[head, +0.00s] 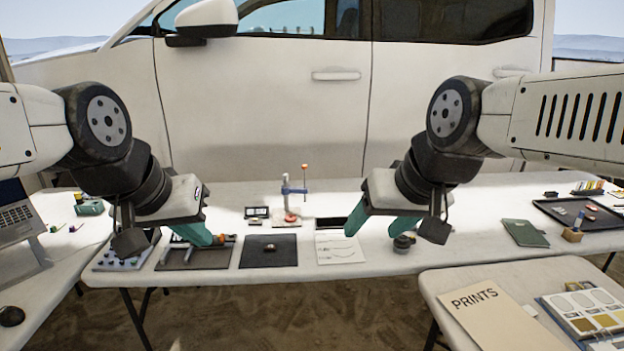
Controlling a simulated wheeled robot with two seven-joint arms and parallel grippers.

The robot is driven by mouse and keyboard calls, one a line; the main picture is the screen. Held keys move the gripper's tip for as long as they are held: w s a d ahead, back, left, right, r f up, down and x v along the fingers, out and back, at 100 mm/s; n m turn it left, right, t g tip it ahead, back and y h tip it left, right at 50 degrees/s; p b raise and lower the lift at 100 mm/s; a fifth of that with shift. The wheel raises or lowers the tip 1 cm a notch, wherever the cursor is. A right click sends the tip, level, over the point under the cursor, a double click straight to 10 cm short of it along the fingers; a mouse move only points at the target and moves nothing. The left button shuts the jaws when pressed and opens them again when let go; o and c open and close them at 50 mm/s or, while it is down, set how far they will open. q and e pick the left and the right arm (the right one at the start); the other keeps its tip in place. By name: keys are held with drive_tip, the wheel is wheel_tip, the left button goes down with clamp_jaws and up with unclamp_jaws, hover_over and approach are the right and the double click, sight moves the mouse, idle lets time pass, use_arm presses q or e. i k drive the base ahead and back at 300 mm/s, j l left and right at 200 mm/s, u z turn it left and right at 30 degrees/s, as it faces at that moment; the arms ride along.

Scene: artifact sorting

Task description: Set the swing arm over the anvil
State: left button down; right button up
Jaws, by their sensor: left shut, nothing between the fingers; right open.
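A small blue stand (293,190) with an upright post, a short horizontal arm and an orange knob stands near the middle of the table. A round red-and-white piece (291,217) sits at its foot. I cannot tell for sure which parts are the swing arm and the anvil. My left gripper (208,240) is shut and empty, low over a dark mat at left, beside a small orange-tipped device (224,239) that it partly hides. My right gripper (373,233) is open and empty, to the right of the stand, with its teal fingers apart over the table.
A dark mat (268,259) with a small item lies in front of the stand. A white card (340,256) is to its right. A small boxed display (256,212) stands left of it. A green book (525,233) and black tray (585,219) are at right.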

sight(299, 190)
drive_tip(key=k+l, duration=0.15)
drive_tip(key=k, duration=0.2)
drive_tip(key=k+l, duration=0.2)
drive_tip(key=k, duration=0.2)
drive_tip(key=i+z, duration=0.1)
drive_tip(key=i, duration=0.45)
drive_tip(key=i+j+z, duration=0.1)
drive_tip(key=i, duration=0.4)
drive_tip(key=i+j+z, duration=0.1)
drive_tip(key=i, duration=0.45)
drive_tip(key=i+j+z, duration=0.1)
drive_tip(key=i+j, duration=0.2)
drive_tip(key=i, duration=0.2)
